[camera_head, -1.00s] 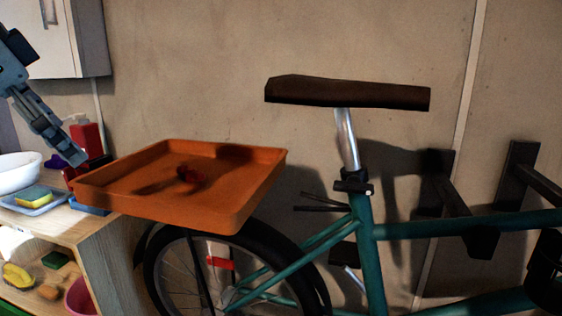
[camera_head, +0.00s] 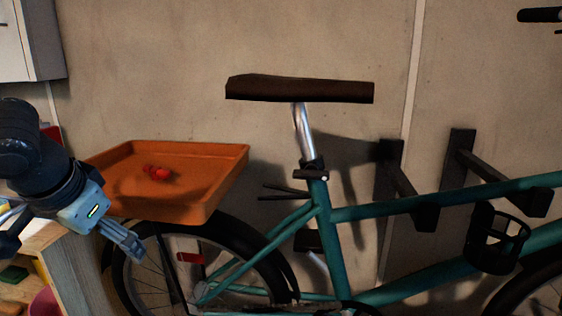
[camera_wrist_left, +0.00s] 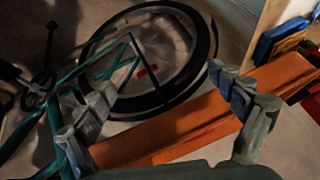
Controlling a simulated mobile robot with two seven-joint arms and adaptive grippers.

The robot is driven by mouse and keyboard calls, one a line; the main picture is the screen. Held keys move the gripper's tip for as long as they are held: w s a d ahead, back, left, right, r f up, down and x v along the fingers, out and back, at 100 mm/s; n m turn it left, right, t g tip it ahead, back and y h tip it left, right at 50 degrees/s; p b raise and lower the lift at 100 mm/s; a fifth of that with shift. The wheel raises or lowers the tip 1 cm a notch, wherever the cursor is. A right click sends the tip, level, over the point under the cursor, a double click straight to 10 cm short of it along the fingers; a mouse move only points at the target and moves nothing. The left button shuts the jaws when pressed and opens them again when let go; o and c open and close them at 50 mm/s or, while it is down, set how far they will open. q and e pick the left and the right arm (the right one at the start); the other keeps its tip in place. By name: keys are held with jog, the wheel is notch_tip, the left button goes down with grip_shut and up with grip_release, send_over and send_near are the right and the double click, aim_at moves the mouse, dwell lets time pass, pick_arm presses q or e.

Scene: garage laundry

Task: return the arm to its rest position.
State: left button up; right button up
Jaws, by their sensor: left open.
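My left gripper (camera_head: 124,240) hangs at the left in the head view, in front of the orange tray's lower left side and pointing down to the right. In the left wrist view its fingers (camera_wrist_left: 160,105) are spread apart with nothing held between them. The orange tray (camera_head: 215,178) sits over the bicycle's rear wheel, and its side also shows in the left wrist view (camera_wrist_left: 190,122). A small red object (camera_head: 158,172) lies in the tray. My right gripper is in neither view.
A teal bicycle (camera_head: 262,243) with a dark brown saddle (camera_head: 300,90) stands against the wall. Dark wall brackets (camera_head: 457,165) are behind it. A wooden shelf unit (camera_head: 75,265) is at the lower left, partly behind my arm. The wall above the tray is clear.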

pick_arm(q)
jog(key=d+f+n, duration=0.1)
jog(key=d+f, duration=0.2)
jog(key=f, duration=0.2)
jog(key=shift+w+d+y, duration=0.3)
jog(key=shift+w+d, duration=0.05)
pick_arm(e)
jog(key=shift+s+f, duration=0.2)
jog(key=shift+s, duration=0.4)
